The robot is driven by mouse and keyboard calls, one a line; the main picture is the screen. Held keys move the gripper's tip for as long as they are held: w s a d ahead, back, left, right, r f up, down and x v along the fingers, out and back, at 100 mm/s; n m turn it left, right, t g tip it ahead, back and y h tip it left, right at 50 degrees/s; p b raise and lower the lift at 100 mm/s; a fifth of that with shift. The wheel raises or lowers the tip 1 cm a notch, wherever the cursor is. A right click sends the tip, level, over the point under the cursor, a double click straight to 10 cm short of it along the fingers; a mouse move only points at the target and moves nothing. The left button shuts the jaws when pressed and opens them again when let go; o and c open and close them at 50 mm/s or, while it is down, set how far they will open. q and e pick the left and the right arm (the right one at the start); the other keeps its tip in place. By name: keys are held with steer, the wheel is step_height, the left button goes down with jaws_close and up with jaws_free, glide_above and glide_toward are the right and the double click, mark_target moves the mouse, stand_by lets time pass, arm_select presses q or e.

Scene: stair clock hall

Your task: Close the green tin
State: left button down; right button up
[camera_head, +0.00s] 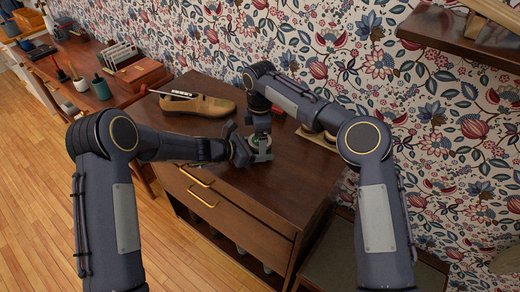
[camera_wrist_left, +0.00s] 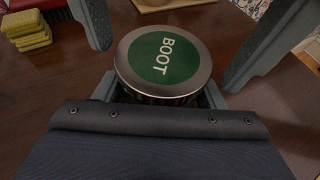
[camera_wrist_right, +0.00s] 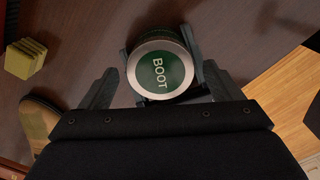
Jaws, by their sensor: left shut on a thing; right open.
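The green tin is a short round tin with a green top marked BOOT and a silver rim. It stands on the brown cabinet top (camera_head: 215,135), mostly hidden between my grippers in the head view (camera_head: 262,156). Its top faces the camera in the left wrist view (camera_wrist_left: 163,60) and the right wrist view (camera_wrist_right: 160,72). The lid lies on the tin; I cannot tell whether it is pressed fully down. My left gripper (camera_head: 250,152) is shut around the tin's side, low down. My right gripper (camera_head: 261,132) is open above the tin, its fingers apart on either side of the lid.
A tan shoe (camera_head: 198,105) lies on the cabinet behind and left of the tin. A stack of yellow blocks (camera_wrist_right: 25,58) stands nearby. A red object (camera_head: 278,111) is behind my right gripper. A wall shelf (camera_head: 460,35) juts out at upper right. The cabinet's front right is clear.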

steer(key=c, duration=1)
steer(key=m, duration=0.3)
steer(key=o, duration=1.1)
steer(key=shift+c, duration=0.2)
steer(key=shift+r, duration=2.25)
steer(key=shift+c, duration=0.3)
